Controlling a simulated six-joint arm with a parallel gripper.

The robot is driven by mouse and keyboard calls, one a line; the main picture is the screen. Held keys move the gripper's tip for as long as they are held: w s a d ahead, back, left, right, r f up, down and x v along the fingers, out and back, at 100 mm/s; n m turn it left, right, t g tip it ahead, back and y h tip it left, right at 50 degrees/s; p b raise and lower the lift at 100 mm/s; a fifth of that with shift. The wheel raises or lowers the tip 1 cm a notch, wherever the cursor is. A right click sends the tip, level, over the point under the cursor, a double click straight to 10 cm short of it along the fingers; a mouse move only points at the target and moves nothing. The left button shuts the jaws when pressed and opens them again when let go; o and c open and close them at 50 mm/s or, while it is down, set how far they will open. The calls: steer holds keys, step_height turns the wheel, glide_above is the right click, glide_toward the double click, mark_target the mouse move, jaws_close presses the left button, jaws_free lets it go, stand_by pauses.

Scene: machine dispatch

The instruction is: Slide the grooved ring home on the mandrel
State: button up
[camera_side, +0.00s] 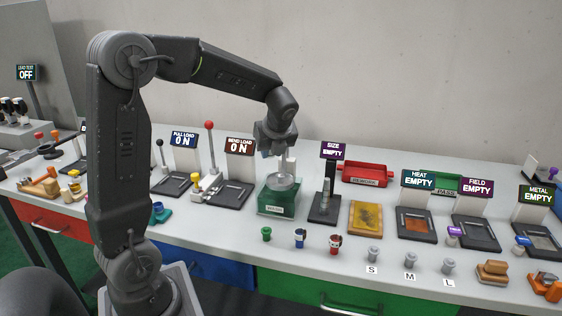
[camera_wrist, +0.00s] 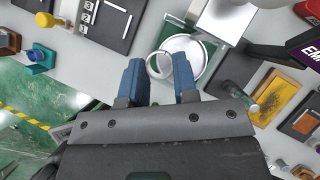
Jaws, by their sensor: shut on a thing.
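My gripper (camera_wrist: 158,76) is shut on a thin pale ring (camera_wrist: 151,70), which shows between its blue fingertips in the wrist view. Any groove on the ring is too small to make out. In the side view my gripper (camera_side: 281,150) is over the green box with a round silver dish (camera_side: 285,183), and the ring cannot be told apart there. The mandrel (camera_side: 327,187) is a grey upright post on a black base (camera_side: 323,213) by the SIZE sign, right of my gripper. It also shows in the wrist view (camera_wrist: 270,90), apart from the ring.
The SIZE sign (camera_side: 332,150) reads EMPTY and stands behind the mandrel. A red tray (camera_side: 367,173) and a yellow pad (camera_side: 365,218) lie to its right. Several small plugs (camera_side: 299,238) stand along the front. A red-knobbed lever (camera_side: 210,150) rises to the left.

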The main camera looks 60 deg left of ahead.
steer(key=s+a+r, duration=0.5)
steer(key=s+r, duration=0.2)
steer(key=r, duration=0.4)
steer(key=w+d+n+g, duration=0.3)
steer(key=w+d+n, duration=0.3)
steer(key=w+d, duration=1.1)
steer(key=shift+w+a+f, duration=0.1)
steer(key=shift+w+f, duration=0.1)
steer(key=shift+f, duration=2.15)
steer(key=shift+w+a+f, duration=0.1)
steer(key=shift+w+f, duration=0.1)
steer(key=shift+f, duration=2.2)
steer(key=shift+w+a+f, duration=0.1)
steer(key=shift+w+f, duration=0.1)
steer(key=shift+f, duration=2.15)
steer(key=shift+f, duration=2)
steer(key=o, duration=1.5)
